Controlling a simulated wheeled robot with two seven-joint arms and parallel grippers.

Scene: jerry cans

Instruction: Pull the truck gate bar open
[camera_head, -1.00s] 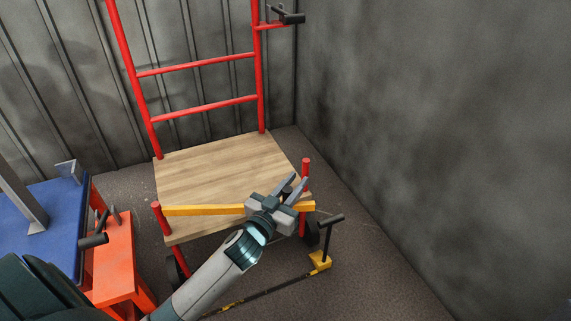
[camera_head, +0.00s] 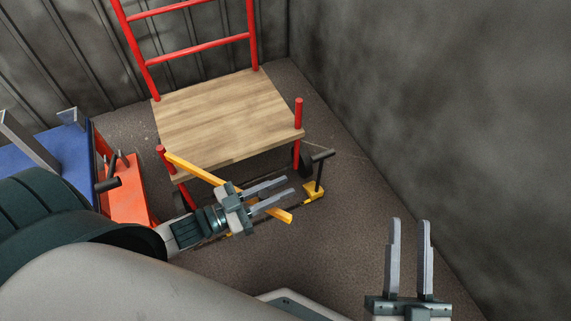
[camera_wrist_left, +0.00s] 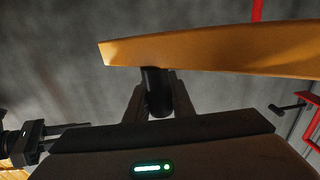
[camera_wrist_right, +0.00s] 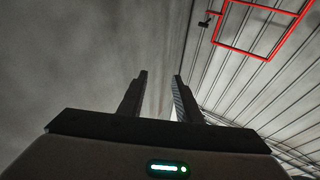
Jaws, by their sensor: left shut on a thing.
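The yellow gate bar (camera_head: 198,174) runs from the truck's left front red post (camera_head: 161,156) slantwise toward me. Its free end stands clear of the right front post (camera_head: 298,119), in front of the wooden deck (camera_head: 220,118). My left gripper (camera_head: 289,187) crosses the bar near its free end. In the left wrist view its fingers are shut on the short black handle (camera_wrist_left: 156,96) under the bar (camera_wrist_left: 220,50). In the head view the gripper hides that handle. My right gripper (camera_head: 410,224) is open and empty at the lower right, away from the truck.
A yellow jack-like tool with a black T-handle (camera_head: 319,170) lies on the floor right of the bar. Left are an orange piece (camera_head: 124,195) and a blue-topped item (camera_head: 62,150). A grey wall (camera_head: 430,110) stands at right. Floor between truck and right gripper is clear.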

